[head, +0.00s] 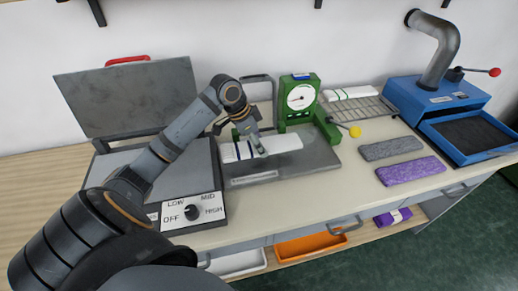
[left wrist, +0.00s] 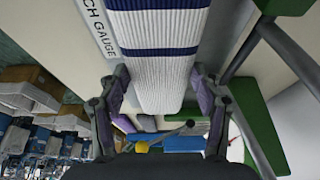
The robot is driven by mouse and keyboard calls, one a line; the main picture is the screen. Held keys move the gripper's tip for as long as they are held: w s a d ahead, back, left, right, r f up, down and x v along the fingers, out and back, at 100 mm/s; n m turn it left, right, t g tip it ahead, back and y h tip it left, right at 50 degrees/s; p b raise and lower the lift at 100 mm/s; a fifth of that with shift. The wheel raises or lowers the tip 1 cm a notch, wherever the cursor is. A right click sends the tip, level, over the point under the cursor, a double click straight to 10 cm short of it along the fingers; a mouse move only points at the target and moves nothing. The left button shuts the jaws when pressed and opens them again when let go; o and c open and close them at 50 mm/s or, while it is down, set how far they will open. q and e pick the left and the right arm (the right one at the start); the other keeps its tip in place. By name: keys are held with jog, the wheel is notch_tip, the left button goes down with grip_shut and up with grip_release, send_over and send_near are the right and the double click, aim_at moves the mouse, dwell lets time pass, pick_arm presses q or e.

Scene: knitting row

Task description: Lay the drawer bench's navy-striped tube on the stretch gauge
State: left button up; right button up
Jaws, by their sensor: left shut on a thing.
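The navy-striped tube (head: 275,144) is a white ribbed knit piece with navy bands. It lies level over the grey plate of the stretch gauge (head: 300,166), in front of the green dial stand (head: 299,95). I cannot tell whether it touches the plate or is just above it. My left gripper (head: 252,147) is shut on the tube from above, around its middle. In the left wrist view the tube (left wrist: 157,75) runs between the two fingers, with the gauge's lettered label (left wrist: 100,28) beside it. My right gripper is not in view.
A hot plate with a heat knob (head: 192,212) and raised lid (head: 130,95) stands left. To the right are a wire rack (head: 360,108) with a white roll (head: 351,93), grey (head: 391,148) and purple (head: 411,170) knit pieces, and a blue machine (head: 435,100). An orange drawer (head: 310,246) is below.

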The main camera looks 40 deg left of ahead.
pick_arm(q)
jog(key=shift+w+a+f, duration=0.15)
jog(key=shift+f, duration=0.1)
jog(key=shift+w+a+f, duration=0.1)
jog(key=shift+f, duration=1.6)
jog(key=shift+f, duration=0.1)
jog(key=shift+f, duration=0.1)
jog(key=o, duration=0.9)
